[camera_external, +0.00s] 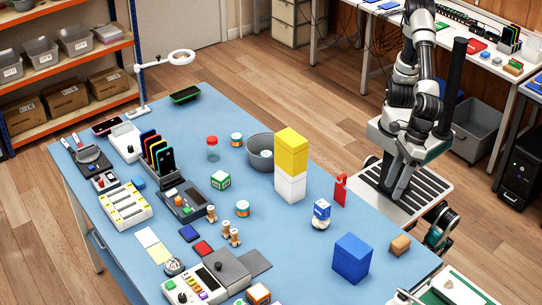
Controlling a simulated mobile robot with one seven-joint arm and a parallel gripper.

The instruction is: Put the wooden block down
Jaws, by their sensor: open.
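A small tan wooden block (400,245) rests on the blue table top (330,264), near its right edge. It stands apart from the larger blue block to its left. My gripper (396,190) hangs low at the end of my arm, beyond the table's right edge and above and behind the wooden block in the picture. It is open, small in view and clear of the block. I see nothing held between its fingers.
A blue block (351,258), a blue-and-white cube (321,209) and a red tag (340,190) stand nearby. A yellow block (291,152) sits on a white one (290,187). Bare table top surrounds the wooden block. A tray (462,290) lies at lower right.

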